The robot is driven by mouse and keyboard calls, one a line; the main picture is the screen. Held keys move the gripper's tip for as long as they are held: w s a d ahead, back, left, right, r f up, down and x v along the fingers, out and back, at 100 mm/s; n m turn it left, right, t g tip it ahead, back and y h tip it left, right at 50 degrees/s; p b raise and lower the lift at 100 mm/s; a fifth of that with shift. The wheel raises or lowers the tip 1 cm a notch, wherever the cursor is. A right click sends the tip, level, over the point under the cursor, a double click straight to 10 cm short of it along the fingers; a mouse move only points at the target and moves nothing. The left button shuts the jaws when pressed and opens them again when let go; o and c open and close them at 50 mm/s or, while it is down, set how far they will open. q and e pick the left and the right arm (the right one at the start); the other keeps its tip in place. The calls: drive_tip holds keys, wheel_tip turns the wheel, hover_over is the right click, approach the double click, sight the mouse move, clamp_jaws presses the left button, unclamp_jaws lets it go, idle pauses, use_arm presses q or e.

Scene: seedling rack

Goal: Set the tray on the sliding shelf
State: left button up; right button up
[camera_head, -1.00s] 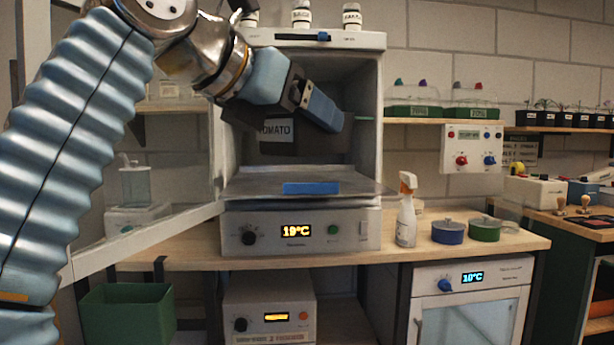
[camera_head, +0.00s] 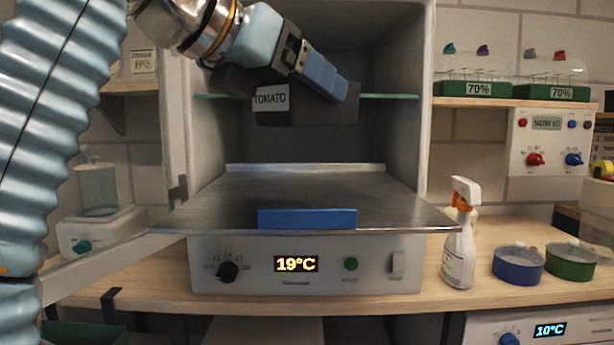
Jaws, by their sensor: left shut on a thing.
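A dark tray (camera_head: 328,110) with a white TOMATO label (camera_head: 270,98) hangs in front of the open cabinet. My left gripper (camera_head: 325,78) is shut on it from above; the gripper covers part of its upper side. The sliding shelf (camera_head: 300,188) is a bare metal plate below the tray, drawn out past the cabinet front, with a blue handle (camera_head: 307,218) on its front edge. There is a clear gap between tray and shelf. My right gripper is not in view.
The white cabinet (camera_head: 427,110) has side walls and a greenish glass shelf (camera_head: 390,96) behind the tray. Its open door (camera_head: 172,110) stands at the left. A spray bottle (camera_head: 460,245) stands close to the shelf's right corner. Blue (camera_head: 518,265) and green (camera_head: 570,262) pots stand farther right.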

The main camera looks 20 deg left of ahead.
use_arm(q)
drive_tip(key=shift+w+a+f+p, duration=0.1)
drive_tip(key=shift+w+a+f, duration=0.45)
drive_tip(key=shift+w+f, duration=1.05)
drive_tip(key=shift+w+a+f+p, duration=0.1)
drive_tip(key=shift+w+a+f, duration=0.4)
drive_tip(key=shift+w+f, duration=1.05)
drive_tip(key=shift+w+a+f+p, duration=0.1)
drive_tip(key=shift+w+a+f, duration=0.7)
drive_tip(key=shift+w, duration=1.4)
drive_tip(key=f, duration=0.3)
drive_tip(key=shift+w+d+f, duration=0.15)
drive_tip(key=shift+w, duration=0.1)
drive_tip(key=shift+f, duration=0.4)
drive_tip(key=shift+f, duration=0.1)
drive_tip(key=o, duration=1.1)
drive_tip(key=b+v, duration=0.1)
drive_tip(key=v, duration=1.1)
